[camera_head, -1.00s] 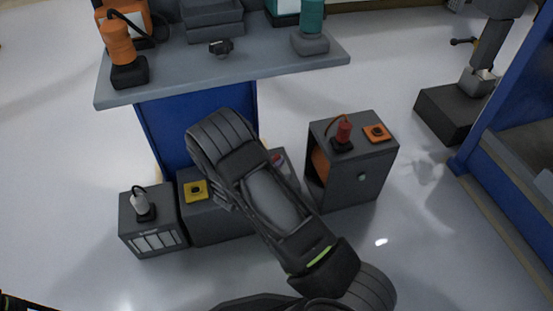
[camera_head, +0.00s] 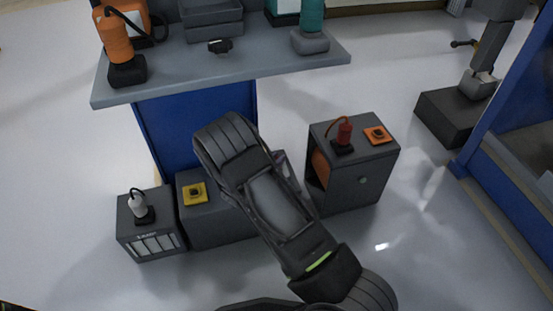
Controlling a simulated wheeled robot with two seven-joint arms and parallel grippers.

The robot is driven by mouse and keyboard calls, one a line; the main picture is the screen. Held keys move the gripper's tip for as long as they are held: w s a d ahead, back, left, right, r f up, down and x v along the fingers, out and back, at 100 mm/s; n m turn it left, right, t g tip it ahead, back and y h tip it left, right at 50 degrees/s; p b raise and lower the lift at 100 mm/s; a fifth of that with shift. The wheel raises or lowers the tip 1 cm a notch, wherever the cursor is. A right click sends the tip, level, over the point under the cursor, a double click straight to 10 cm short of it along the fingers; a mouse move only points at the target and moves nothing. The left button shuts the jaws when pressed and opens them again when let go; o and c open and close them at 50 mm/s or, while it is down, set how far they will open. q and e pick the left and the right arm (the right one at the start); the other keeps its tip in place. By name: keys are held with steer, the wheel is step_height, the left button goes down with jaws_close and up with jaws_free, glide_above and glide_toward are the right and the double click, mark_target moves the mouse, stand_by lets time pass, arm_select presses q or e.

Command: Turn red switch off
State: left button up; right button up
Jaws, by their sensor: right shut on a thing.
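My right arm reaches up and left from the lower right of the head view, over the middle grey box (camera_head: 215,228). My right gripper (camera_head: 240,160) is at its far end, and its fingertips are hard to make out. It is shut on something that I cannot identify. No red switch is clearly visible; the right part of the box top is hidden behind my arm. A yellow plate with a black button (camera_head: 195,192) shows on the box's left part. My left gripper is not in view.
A grey box with a white lamp-like item (camera_head: 138,205) stands left. A grey cabinet (camera_head: 350,188) stands right, with a red corded item (camera_head: 344,133) and an orange button plate (camera_head: 377,135). A grey bench top (camera_head: 270,62) spans behind.

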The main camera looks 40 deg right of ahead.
steer(key=shift+n, duration=0.3)
jaws_close()
steer(key=n+t+y+p, duration=0.1)
steer(key=n+t+y, duration=0.1)
steer(key=n+t, duration=0.1)
steer(key=shift+w+y, duration=0.1)
steer(key=shift+y, duration=0.3)
steer(key=n+t+y, duration=0.1)
steer(key=n, duration=0.1)
steer(key=n+t+y, duration=0.1)
steer(key=y, duration=0.1)
steer(key=n+t+y, duration=0.2)
steer(key=shift+w+a+n, duration=0.2)
steer(key=shift+a+n, duration=0.05)
steer(key=shift+n, duration=0.05)
steer(key=n+y, duration=0.1)
steer(key=y, duration=0.1)
steer(key=n+y, duration=0.1)
steer(key=n, duration=0.1)
steer(key=n+y, duration=0.1)
steer(key=y, duration=0.1)
steer(key=shift+w+a+n+t+y, duration=0.15)
steer(key=shift+a+n+t+y, duration=0.15)
steer(key=n+y, duration=0.2)
steer(key=n+g+y, duration=0.1)
steer(key=n+y, duration=0.1)
steer(key=shift+a+y, duration=0.3)
steer(key=shift+a, duration=0.1)
steer(key=shift+r, duration=0.1)
